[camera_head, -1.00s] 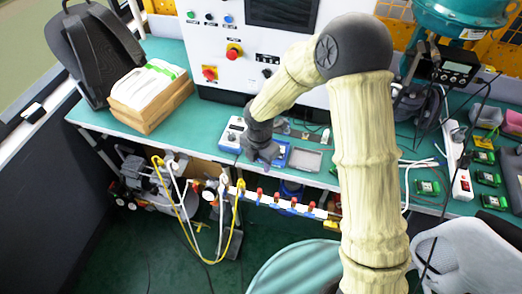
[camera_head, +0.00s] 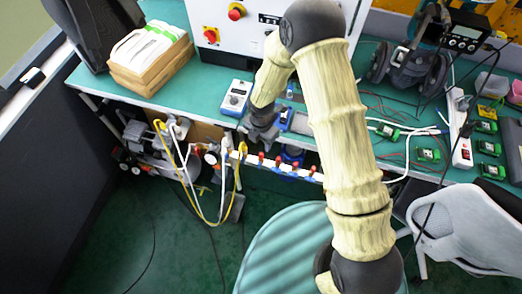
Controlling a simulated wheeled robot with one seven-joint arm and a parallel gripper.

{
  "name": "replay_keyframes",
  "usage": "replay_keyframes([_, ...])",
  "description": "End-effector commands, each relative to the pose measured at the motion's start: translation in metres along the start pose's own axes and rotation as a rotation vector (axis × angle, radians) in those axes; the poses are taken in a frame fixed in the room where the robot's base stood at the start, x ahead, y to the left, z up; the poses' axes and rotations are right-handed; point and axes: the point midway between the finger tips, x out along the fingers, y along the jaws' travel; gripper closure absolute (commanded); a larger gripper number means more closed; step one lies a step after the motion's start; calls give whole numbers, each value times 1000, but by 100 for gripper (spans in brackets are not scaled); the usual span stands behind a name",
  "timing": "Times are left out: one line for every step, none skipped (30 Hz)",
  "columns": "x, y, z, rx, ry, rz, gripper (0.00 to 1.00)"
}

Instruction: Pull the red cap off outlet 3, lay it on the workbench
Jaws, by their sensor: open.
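A white manifold bar (camera_head: 270,167) runs along the front of the green workbench (camera_head: 207,80), below the level of its top. Several small red caps sit on it in a row, among them one (camera_head: 278,160) near the middle and one (camera_head: 312,171) toward the right. Outlet numbers are too small to read, so I cannot tell which cap is on outlet 3. My gripper (camera_head: 260,143) is open, dark, and pointing down at the bench's front edge, just above the left part of the cap row. Its fingers are small, and I cannot tell whether they touch a cap.
Yellow and white hoses (camera_head: 184,175) hang left of the manifold. A blue-grey box with a dial (camera_head: 236,97) stands on the bench beside my gripper. A grey chair (camera_head: 465,222) stands at the right. The left bench top has free room.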

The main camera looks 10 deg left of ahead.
Motion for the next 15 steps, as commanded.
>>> replay_keyframes([9, -1, 0, 1, 1, -4, 59])
replay_keyframes([13, -1, 0, 2, 1, -4, 59])
replay_keyframes([20, -2, 1, 2, 1, -3, 59])
replay_keyframes([24, -2, 1, 3, 0, -3, 59])
replay_keyframes([29, -1, 1, 3, 0, -3, 59])
replay_keyframes([35, -1, 1, 3, 1, -3, 59])
replay_keyframes([39, -1, 1, 3, 1, -3, 59])
replay_keyframes([44, -2, 1, 3, 1, -4, 59])
replay_keyframes([50, -2, 1, 3, 0, -3, 59])
replay_keyframes([54, -2, 1, 3, 0, -2, 59])
replay_keyframes([58, -1, 1, 3, 0, -2, 59])
replay_keyframes([62, -1, 0, 2, 1, -2, 59])
replay_keyframes([66, -1, 0, 1, 1, -2, 59])
replay_keyframes([69, 0, 0, 0, 1, -1, 59])
replay_keyframes([72, 0, 0, 0, 0, 0, 59])
